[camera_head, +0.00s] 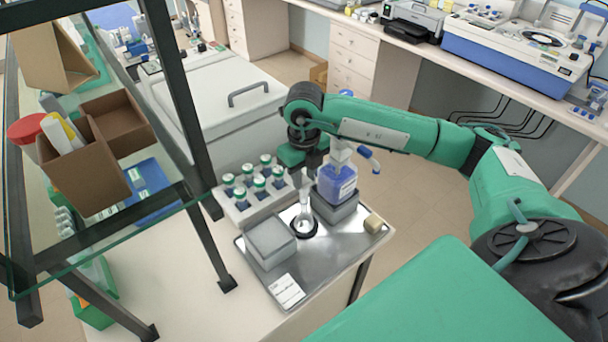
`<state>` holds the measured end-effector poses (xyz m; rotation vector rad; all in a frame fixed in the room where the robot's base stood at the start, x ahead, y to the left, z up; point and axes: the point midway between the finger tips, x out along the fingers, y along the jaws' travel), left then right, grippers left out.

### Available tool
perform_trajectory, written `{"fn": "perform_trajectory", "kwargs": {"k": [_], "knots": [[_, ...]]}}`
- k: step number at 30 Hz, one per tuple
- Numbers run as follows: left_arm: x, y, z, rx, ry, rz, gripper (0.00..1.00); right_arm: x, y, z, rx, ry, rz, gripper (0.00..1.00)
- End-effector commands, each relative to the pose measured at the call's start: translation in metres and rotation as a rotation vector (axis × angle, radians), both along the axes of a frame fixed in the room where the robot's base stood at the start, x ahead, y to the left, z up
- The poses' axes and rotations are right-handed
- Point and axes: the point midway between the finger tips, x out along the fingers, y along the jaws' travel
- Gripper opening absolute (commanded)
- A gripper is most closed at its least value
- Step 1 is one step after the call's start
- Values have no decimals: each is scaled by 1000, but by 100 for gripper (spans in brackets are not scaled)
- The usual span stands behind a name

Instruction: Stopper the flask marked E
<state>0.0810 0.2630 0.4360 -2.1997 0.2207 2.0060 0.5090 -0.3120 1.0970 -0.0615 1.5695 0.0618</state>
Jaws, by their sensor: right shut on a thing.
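A small clear glass flask (304,212) with a narrow neck stands upright on the metal tray (335,252), with a dark ring around its base. I cannot read a letter on it. My right gripper (309,172) points down right over the flask's mouth. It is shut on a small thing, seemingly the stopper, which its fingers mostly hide. I cannot tell whether that thing touches the flask's rim. My left gripper is not in view.
A blue wash bottle (338,182) stands in a grey holder right behind the flask. A grey box (270,242), a label card (286,291) and a beige block (375,223) are on the tray. A white rack (243,213) holds several capped vials. A glass-shelved frame (190,110) rises at left.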

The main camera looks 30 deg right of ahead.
Motion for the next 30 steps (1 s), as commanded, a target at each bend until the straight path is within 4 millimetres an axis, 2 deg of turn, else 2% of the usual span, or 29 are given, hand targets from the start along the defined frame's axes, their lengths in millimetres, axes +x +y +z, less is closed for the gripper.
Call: {"fn": "perform_trajectory", "kwargs": {"k": [5,6,9,15,18,30], "knots": [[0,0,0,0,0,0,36,0,0,0,0,0,0,5],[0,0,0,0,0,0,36,0,0,0,0,0,0,34],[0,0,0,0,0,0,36,0,0,0,0,0,0,51],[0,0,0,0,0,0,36,0,0,0,0,0,0,51],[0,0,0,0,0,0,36,0,0,0,0,0,0,70],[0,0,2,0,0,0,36,0,0,4,0,0,0,70]]}}
